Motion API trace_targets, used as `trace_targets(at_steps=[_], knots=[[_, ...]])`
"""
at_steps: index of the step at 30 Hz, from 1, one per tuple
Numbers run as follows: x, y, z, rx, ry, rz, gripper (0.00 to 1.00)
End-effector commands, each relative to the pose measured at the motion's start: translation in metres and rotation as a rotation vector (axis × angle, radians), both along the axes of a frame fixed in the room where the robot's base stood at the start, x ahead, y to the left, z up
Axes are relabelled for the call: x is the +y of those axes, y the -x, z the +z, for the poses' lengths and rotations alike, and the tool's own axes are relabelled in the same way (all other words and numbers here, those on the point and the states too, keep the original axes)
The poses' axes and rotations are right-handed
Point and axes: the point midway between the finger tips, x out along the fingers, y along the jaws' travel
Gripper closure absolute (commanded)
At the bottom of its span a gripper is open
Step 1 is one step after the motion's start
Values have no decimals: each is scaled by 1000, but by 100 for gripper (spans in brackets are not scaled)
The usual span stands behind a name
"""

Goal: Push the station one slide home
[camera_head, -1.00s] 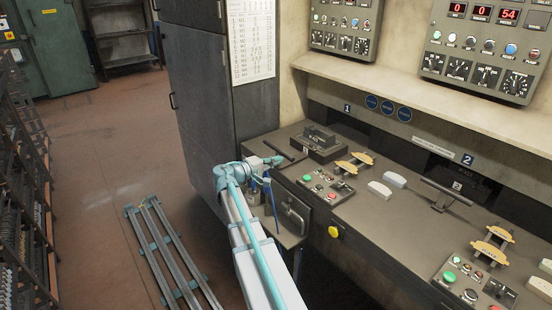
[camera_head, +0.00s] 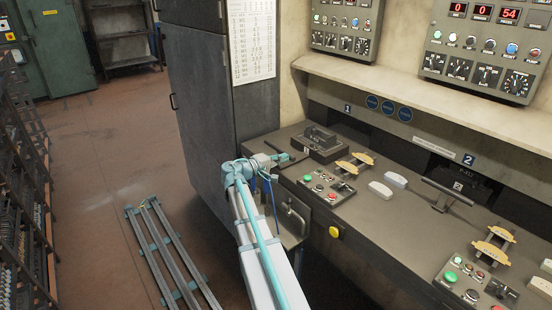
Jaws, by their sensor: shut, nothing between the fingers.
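The station one slide (camera_head: 322,145) is a dark block on a flat plate, on the worktop below the number 1 sign (camera_head: 347,108). It stands in front of the dark opening in the back wall. A dark bar at its near left side is partly hidden by my arm. My gripper (camera_head: 287,158), small and partly hidden by its own wrist, is shut and empty. It is low over the left end of the worktop, just left of the slide. I cannot tell whether it touches the slide or its bar.
The station two slide (camera_head: 447,192) is farther right. A dark cabinet (camera_head: 205,110) stands close left of my arm. Metal rails (camera_head: 165,245) lie on the floor.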

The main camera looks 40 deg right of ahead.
Motion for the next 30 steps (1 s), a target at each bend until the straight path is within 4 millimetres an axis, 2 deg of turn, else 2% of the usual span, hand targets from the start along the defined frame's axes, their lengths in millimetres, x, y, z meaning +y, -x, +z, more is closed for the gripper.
trace_targets(at_steps=[30], knots=[[-64, 3, 0, 0, 1, 0, 100]])
